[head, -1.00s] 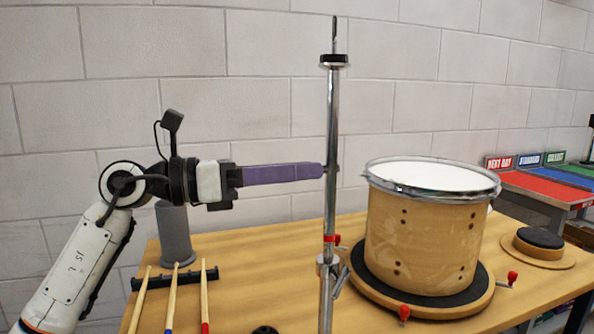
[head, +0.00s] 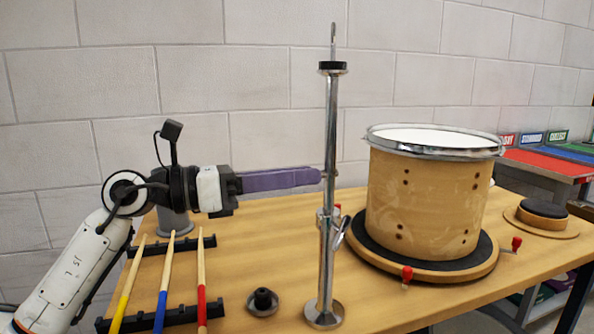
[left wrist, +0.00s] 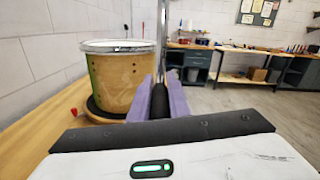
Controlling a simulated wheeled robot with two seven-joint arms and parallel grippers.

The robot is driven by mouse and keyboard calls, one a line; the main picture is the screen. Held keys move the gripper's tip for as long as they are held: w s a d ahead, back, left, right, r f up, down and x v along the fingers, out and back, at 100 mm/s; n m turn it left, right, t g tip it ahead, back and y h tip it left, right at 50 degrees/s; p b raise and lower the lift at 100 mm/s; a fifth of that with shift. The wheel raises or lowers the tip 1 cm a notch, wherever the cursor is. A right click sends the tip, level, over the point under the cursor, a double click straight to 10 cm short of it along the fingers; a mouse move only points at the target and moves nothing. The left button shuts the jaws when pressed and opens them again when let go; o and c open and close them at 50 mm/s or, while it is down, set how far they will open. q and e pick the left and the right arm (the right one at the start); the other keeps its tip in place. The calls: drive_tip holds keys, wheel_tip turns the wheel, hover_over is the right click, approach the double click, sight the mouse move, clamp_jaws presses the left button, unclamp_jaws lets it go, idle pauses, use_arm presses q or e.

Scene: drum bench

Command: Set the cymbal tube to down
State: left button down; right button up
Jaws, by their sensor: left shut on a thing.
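The chrome cymbal tube (head: 331,120) stands upright in the head view, with a black cap near its top and a thin rod above. It enters a metal clamp with a lever (head: 329,218) on the stand, whose round foot (head: 324,314) is on the bench. My left gripper (head: 322,176) reaches in level from the left, its purple fingers shut on the tube above the clamp. In the left wrist view the fingers (left wrist: 168,103) point away, with the shiny tube (left wrist: 163,40) beyond them. My right gripper is not in view.
A wooden drum (head: 422,205) on a round base with red knobs stands close right of the stand. Several drumsticks lie on black racks (head: 165,319) at front left. A small black fitting (head: 263,301) sits left of the foot. A grey cylinder (head: 174,220) stands behind my wrist.

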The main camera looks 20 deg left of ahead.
use_arm(q)
drive_tip(key=shift+d+f, duration=0.1)
drive_tip(key=shift+f, duration=0.3)
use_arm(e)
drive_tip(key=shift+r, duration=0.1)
use_arm(q)
drive_tip(key=c, duration=1.7)
unclamp_jaws()
drive_tip(key=shift+o, duration=0.2)
drive_tip(key=shift+r, duration=0.1)
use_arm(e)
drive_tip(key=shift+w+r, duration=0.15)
use_arm(q)
drive_tip(key=shift+s+a, duration=0.1)
drive_tip(key=shift+a, duration=0.1)
drive_tip(key=b+v, duration=0.1)
drive_tip(key=v, duration=0.9)
drive_tip(key=shift+b, duration=0.35)
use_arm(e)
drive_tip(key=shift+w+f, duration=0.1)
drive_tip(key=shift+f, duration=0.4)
use_arm(q)
drive_tip(key=shift+r, duration=0.1)
